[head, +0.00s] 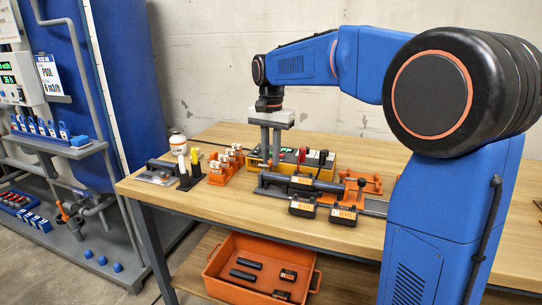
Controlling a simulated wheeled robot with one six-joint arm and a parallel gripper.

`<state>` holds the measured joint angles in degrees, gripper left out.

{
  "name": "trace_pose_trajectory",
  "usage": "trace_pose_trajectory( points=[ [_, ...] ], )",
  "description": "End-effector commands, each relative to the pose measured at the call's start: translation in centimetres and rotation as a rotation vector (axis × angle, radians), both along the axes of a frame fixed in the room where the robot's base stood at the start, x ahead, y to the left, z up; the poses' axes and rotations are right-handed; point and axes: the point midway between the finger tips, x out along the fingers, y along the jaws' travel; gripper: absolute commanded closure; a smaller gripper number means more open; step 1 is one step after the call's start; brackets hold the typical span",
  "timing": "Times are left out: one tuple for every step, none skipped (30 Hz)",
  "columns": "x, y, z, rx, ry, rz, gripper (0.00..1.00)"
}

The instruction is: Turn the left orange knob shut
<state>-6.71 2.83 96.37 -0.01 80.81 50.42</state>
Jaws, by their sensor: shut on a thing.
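How far the knob is turned cannot be told. A dark grey pipe (318,183) lies along the jig.
An orange rack (219,177) and a white bottle (178,143) stand to the left. Black labelled blocks (302,208) lie in front. An orange crate (228,286) sits below the bench.

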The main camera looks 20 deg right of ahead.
Motion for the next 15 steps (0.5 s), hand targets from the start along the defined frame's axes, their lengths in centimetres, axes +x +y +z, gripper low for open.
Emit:
trace_pose_trajectory(
  points=[
    [0.01,0.01,0.04,0.001,-0.001,0.028,1.00],
    [0.01,0.01,0.04,0.001,-0.001,0.049,1.00],
    [0.01,0.01,0.04,0.001,-0.001,0.078,1.00],
    [0.00,0.01,0.04,0.001,-0.001,0.101,1.00],
    [0.01,0.01,0.04,0.001,-0.001,0.127,1.00],
    [0.00,0.01,0.04,0.001,-0.001,0.161,1.00],
    [0.01,0.01,0.04,0.001,-0.001,0.189,1.00],
    [0.01,0.01,0.04,0.001,-0.001,0.217,1.00],
    [0.00,0.01,0.05,0.001,-0.001,0.255,1.00],
    [0.00,0.01,0.05,0.001,-0.001,0.283,1.00],
    [0.00,0.01,0.05,0.001,-0.001,0.312,1.00],
    [0.00,0.01,0.05,0.001,-0.001,0.350,1.00],
    [0.00,0.00,0.05,0.001,-0.001,0.379,1.00],
    [0.00,0.00,0.05,0.001,-0.001,0.408,1.00],
    [0.00,0.00,0.05,0.001,-0.001,0.445,1.00]
  ],
)
